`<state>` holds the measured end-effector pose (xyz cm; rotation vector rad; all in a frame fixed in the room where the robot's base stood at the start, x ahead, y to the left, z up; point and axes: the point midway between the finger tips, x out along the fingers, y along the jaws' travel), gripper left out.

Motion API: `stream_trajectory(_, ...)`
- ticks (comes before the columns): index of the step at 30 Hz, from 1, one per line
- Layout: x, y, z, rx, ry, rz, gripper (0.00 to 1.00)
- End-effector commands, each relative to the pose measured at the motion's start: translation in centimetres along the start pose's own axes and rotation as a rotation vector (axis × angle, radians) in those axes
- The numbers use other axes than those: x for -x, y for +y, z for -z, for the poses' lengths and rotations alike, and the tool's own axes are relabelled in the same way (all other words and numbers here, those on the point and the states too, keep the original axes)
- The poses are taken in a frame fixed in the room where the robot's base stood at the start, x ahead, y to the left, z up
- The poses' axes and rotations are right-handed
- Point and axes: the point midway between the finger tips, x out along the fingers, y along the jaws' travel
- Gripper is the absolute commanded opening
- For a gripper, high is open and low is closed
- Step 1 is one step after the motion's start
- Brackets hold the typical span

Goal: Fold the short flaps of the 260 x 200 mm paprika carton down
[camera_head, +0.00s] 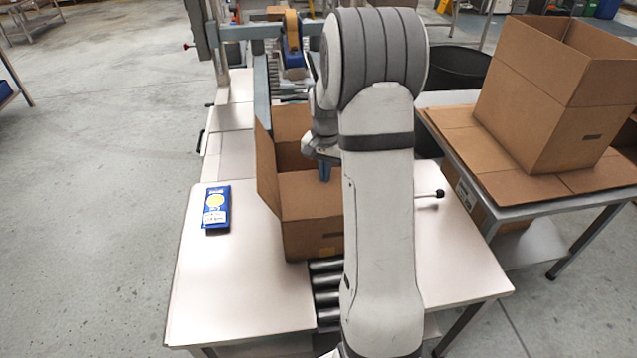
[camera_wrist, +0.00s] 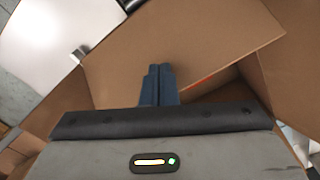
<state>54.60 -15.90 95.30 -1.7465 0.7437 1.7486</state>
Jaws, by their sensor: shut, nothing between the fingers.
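The brown paprika carton (camera_head: 315,240) stands on the rollers between the pale table tops. Its near flap (camera_head: 308,192) lies inward across the near part of the opening. It appears as a broad brown panel in the wrist view (camera_wrist: 180,45), with a dark gap along its inner edge. The left flap (camera_head: 266,170) stands up and leans outward; the far flap (camera_head: 292,123) stands upright. My arm hides the carton's right side. My gripper (camera_head: 324,178) has its blue fingers together and empty, at the near flap's inner edge; they show over that panel in the wrist view (camera_wrist: 159,70).
A blue packet (camera_head: 216,207) lies on the table left of the carton. A large open carton (camera_head: 555,95) stands on a side table at right. A tape-holding machine (camera_head: 292,35) stands behind.

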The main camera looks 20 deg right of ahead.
Motion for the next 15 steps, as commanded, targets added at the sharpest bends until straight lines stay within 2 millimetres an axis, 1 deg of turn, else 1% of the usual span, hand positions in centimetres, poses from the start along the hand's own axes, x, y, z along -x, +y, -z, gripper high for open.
stream_trajectory(9,-0.1,-0.1,0.1,0.0,0.0,0.0,0.0)
stream_trajectory(15,-1.2,-0.5,0.9,0.0,-0.001,0.0,0.0)
